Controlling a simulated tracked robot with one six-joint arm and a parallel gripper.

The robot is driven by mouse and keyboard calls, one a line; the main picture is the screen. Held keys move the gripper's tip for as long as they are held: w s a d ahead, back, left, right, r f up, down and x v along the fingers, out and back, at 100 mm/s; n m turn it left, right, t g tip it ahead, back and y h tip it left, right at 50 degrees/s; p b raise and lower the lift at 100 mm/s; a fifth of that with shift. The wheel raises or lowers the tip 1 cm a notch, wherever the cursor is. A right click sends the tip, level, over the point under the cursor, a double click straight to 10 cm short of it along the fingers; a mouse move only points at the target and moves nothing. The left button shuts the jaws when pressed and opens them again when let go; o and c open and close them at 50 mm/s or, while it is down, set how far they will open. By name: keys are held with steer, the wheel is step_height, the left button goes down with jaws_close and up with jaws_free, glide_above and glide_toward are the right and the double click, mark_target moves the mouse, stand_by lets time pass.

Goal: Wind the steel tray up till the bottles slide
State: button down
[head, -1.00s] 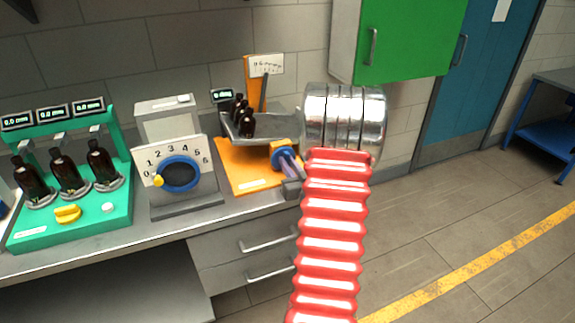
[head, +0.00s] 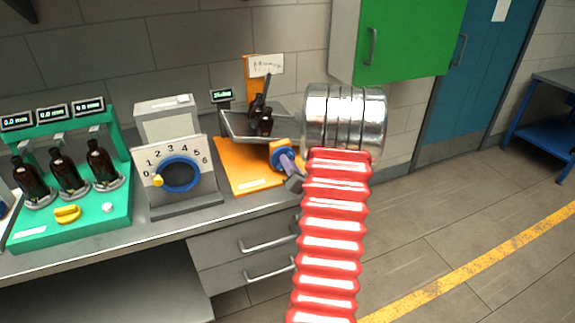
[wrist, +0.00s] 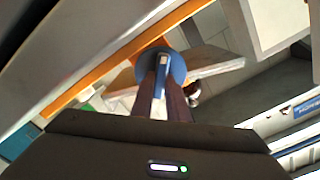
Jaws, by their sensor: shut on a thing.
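The steel tray (head: 240,131) sits tilted above the orange base (head: 236,170) in the head view. Dark amber bottles (head: 265,124) stand close together on it, overlapping, so their number is unclear. A dark pointer (head: 267,84) stands before a white scale (head: 266,65) on an orange post. The blue crank wheel (head: 279,157) is at the base's right side and also shows in the wrist view (wrist: 178,67). My gripper (head: 287,163) is shut on the crank handle (wrist: 161,75), its two dark fingers on either side of it.
A small display (head: 221,95) behind the tray is too small to read. A dial box (head: 178,175) and a green stand (head: 70,220) with several bottles are to the left. A green cabinet (head: 410,40) hangs above right.

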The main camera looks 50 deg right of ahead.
steer(key=shift+w+m, duration=0.1)
steer(key=shift+m, duration=0.2)
steer(key=shift+a, duration=0.1)
steer(key=c, duration=1.7)
jaws_free()
steer(key=v, duration=1.3)
steer(key=shift+s+a+f, duration=0.1)
steer(key=shift+s+f, duration=0.05)
steer(key=shift+s, duration=0.25)
